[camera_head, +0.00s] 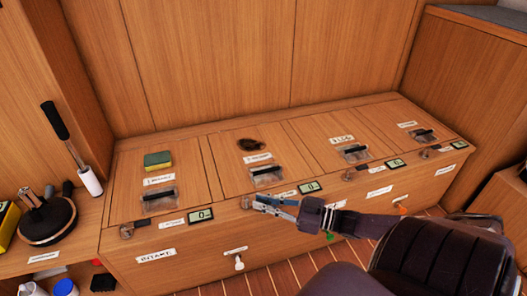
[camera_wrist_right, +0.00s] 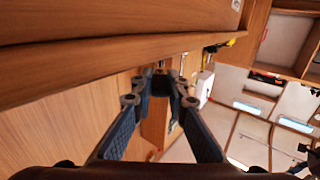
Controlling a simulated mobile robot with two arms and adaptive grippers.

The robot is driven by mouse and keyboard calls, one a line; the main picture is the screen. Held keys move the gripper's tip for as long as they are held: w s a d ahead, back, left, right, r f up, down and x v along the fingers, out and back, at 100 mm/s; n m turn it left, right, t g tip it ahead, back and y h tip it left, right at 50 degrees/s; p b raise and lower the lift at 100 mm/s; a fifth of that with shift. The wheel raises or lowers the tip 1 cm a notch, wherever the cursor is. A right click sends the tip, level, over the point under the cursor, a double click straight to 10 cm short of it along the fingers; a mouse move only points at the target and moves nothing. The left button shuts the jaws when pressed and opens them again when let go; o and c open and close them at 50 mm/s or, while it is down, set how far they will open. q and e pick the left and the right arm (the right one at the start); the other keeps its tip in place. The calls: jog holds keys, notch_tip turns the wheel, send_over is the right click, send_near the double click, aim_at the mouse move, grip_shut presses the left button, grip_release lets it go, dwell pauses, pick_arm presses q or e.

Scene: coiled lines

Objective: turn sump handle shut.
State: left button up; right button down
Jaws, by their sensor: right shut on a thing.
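Small brownish valve handles sit along the front edge of the wooden bench. One handle (camera_head: 247,202) is at the tips of my right gripper (camera_head: 262,201), whose arm comes in from the lower right. The gripper's jaws are closed on this handle, and the fingers hide part of it. In the right wrist view the dark fingers (camera_wrist_right: 160,78) come together near the bench edge, and the handle between them is hardly visible. The labels are too small to tell which handle is the sump one. My left gripper is not in view.
Other handles (camera_head: 127,230) (camera_head: 349,173) and small displays (camera_head: 200,214) line the bench front (camera_head: 190,245). A yellow-green sponge (camera_head: 157,160) and a dark coil (camera_head: 250,144) lie on the lids. A black pan-like object (camera_head: 47,220) stands at left.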

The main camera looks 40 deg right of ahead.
jog(key=c, duration=1.9)
grip_release()
jog(key=shift+s, duration=0.1)
jog(key=v, duration=1.2)
jog(key=shift+d+f, duration=0.1)
jog(key=shift+c, duration=0.6)
